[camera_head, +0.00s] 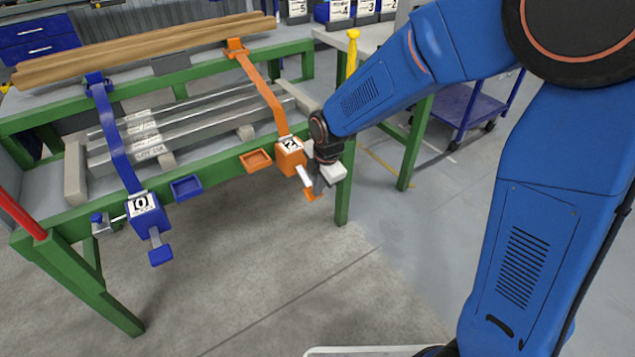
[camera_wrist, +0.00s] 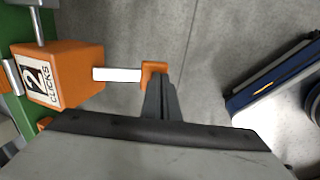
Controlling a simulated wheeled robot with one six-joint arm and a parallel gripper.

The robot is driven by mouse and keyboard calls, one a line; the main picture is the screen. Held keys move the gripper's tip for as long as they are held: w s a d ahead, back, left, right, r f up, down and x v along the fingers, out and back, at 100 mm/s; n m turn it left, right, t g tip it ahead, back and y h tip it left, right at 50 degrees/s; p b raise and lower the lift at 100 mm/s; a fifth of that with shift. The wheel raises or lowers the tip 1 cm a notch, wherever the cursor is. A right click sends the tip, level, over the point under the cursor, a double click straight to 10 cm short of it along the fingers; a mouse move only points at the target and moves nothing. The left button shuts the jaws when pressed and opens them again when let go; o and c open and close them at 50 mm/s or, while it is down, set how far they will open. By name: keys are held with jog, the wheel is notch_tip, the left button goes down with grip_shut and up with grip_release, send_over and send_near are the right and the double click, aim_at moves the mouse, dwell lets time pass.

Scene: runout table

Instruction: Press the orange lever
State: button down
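The orange lever has a pale metal bar and an orange end (camera_head: 311,193). It juts out from an orange box (camera_head: 290,156) marked 2 on the table's front rail. In the wrist view the box (camera_wrist: 70,72) reads "2 CLICKS", and the orange end (camera_wrist: 152,68) of the lever lies just beyond my fingertips. My gripper (camera_head: 319,186) is beside the lever in the head view. Its dark fingers (camera_wrist: 160,82) lie together with nothing seen between them. I cannot tell whether they touch the lever.
A blue box (camera_head: 144,213) marked 0 with its own lever hangs further left on the green table (camera_head: 215,160). The floor in front is clear.

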jog(key=shift+f, duration=0.85)
jog(key=shift+s, duration=0.1)
